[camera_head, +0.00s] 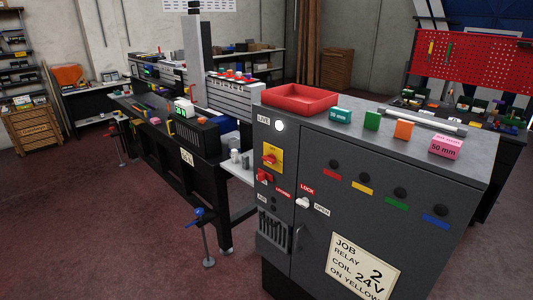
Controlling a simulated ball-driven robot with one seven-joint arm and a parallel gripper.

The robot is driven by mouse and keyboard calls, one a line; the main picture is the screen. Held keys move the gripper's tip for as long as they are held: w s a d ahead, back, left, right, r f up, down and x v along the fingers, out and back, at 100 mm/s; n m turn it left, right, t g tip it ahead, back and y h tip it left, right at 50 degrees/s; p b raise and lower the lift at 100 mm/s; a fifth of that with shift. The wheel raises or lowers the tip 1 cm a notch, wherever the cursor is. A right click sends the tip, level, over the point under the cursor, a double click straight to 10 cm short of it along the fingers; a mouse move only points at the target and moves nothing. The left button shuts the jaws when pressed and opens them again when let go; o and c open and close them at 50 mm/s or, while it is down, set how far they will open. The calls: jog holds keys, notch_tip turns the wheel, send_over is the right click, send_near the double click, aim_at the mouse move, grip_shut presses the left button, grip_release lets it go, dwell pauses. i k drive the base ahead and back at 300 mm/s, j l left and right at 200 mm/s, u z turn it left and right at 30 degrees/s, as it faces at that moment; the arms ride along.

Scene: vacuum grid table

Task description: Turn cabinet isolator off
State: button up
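A dark grey cabinet (330,230) stands at the right of the view. On the upper left of its front is a yellow plate (275,151) with a red rotary isolator handle (269,159). The handle's exact angle is too small to tell. A second red knob or handle (264,176) sits just below the plate. A round white lamp (280,126) glows above, beside a label reading LIVE. A white door handle (303,202) sits lower, between labels reading LOCK and OPEN. My gripper is not in view.
A red tray (298,111) and several small coloured boxes, including a pink one (446,147), stand on the cabinet top. A job card (363,267) is on its door. A long dark workbench (165,140) stands behind, left.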

aim_at(271, 159)
jog(key=i+j, duration=0.3)
jog(key=i, duration=0.2)
jog(key=i+j, duration=0.25)
jog(key=i, duration=0.25)
jog(key=i+j+u, duration=0.1)
jog(key=i+j, duration=0.2)
jog(key=i, duration=0.2)
jog(key=i+j, duration=0.2)
jog(key=i, duration=0.35)
jog(key=i+j, duration=0.25)
jog(key=i, duration=0.25)
jog(key=j+u, duration=0.05)
